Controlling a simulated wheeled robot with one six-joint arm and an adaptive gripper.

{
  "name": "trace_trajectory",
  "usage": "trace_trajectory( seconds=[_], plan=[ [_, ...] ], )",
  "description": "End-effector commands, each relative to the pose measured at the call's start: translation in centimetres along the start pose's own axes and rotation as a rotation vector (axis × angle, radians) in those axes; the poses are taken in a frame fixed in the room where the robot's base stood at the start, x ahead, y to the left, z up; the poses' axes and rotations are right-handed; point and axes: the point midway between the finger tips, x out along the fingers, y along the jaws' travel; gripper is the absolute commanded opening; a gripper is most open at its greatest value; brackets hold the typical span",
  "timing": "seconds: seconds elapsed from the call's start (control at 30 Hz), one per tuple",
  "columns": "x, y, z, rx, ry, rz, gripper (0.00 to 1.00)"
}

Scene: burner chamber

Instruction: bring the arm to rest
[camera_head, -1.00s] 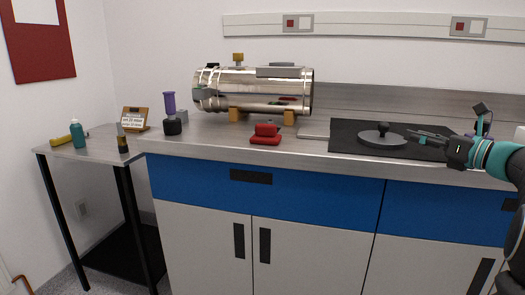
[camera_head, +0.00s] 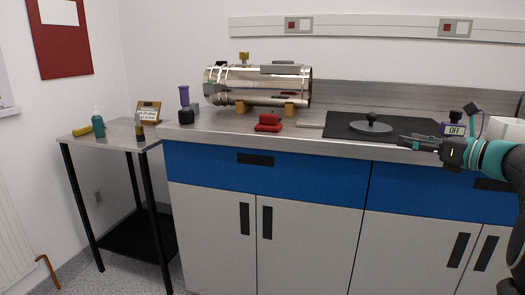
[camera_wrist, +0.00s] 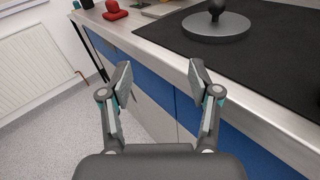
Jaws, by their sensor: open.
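My gripper (camera_head: 404,143) is at the right in the head view, reaching left at about the height of the worktop's front edge. In the wrist view my gripper (camera_wrist: 160,80) has its two fingers spread wide with nothing between them. Past the fingers show the worktop's front edge, the blue drawer fronts and the floor. A grey round lid with a black knob (camera_head: 371,126) lies on the black mat (camera_head: 338,119), beyond my gripper. The lid also shows at the top of the wrist view (camera_wrist: 216,27), apart from the fingers.
A shiny metal cylinder (camera_head: 258,86) rests on wooden blocks on the worktop (camera_head: 215,130). A red object (camera_head: 268,123) and a purple-topped item (camera_head: 185,104) stand nearby. A side table (camera_head: 115,135) holds a teal bottle (camera_head: 98,124). An "OFF" sign (camera_head: 455,130) stands behind my arm.

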Motion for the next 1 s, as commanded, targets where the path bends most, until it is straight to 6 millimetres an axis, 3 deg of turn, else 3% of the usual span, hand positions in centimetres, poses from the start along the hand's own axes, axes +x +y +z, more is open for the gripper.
trace_trajectory(
  seconds=[0.37,0.57,0.7,0.8,1.0],
  plan=[
    [2.8,8.8,-4.2,-0.308,0.230,0.106,0.62],
    [2.9,16.6,-8.9,-0.653,0.426,0.253,0.62],
    [1.1,22.8,-13.4,-1.002,0.575,0.426,0.62],
    [-1.0,26.1,-16.6,-1.263,0.659,0.567,0.62],
    [-6.2,30.5,-22.1,-1.803,0.766,0.887,0.62]
  ],
)
